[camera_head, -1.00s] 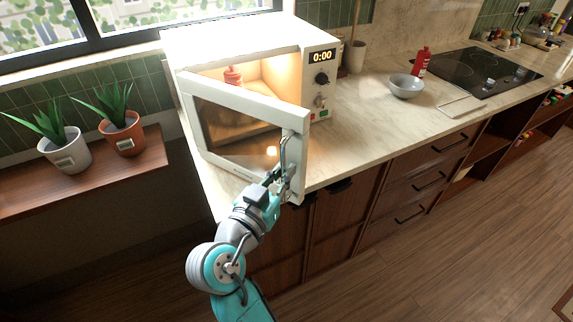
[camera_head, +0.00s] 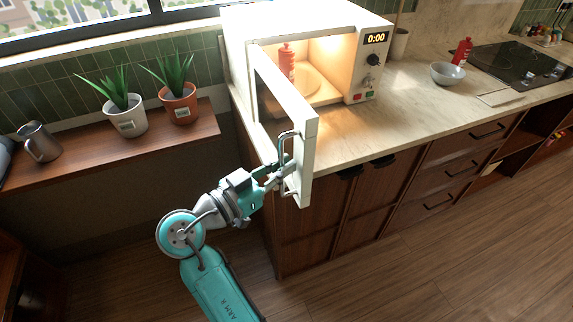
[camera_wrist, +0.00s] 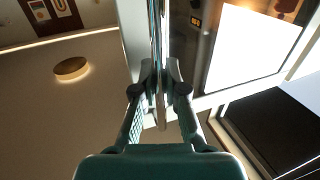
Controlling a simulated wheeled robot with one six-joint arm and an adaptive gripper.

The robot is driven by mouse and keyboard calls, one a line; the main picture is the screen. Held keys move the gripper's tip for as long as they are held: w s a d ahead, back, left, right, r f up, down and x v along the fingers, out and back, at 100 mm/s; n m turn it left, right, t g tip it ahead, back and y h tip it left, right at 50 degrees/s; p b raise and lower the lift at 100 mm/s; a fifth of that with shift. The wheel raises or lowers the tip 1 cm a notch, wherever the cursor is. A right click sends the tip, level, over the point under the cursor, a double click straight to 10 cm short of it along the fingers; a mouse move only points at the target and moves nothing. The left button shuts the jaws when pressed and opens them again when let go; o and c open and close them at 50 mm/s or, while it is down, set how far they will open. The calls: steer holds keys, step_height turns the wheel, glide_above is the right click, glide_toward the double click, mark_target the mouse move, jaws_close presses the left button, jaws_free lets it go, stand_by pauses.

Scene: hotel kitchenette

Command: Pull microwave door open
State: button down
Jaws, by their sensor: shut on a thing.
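The white microwave (camera_head: 245,45) stands on the counter with its lit interior showing. Its door (camera_head: 300,122) is swung wide open toward the front left, hinged on the left side. My gripper (camera_head: 281,172) is shut on the metal door handle (camera_head: 284,146), on the door's outer face. In the wrist view, the fingers (camera_wrist: 158,88) close on the shiny vertical handle bar (camera_wrist: 157,35). A red bottle (camera_head: 287,62) stands inside the microwave on a round plate.
Two potted plants (camera_head: 125,117) (camera_head: 180,104) and a metal mug (camera_head: 40,143) stand on the wooden shelf at left. A grey bowl (camera_head: 447,73), another red bottle (camera_head: 462,52) and a cooktop (camera_head: 505,64) are on the counter at right. Floor in front is clear.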

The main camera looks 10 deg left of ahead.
steer(key=shift+f, duration=0.15)
steer(key=c, duration=1.2)
jaws_free()
steer(key=shift+s, duration=0.1)
steer(key=v, duration=0.7)
steer(key=shift+s, duration=0.15)
steer(key=shift+a, duration=0.15)
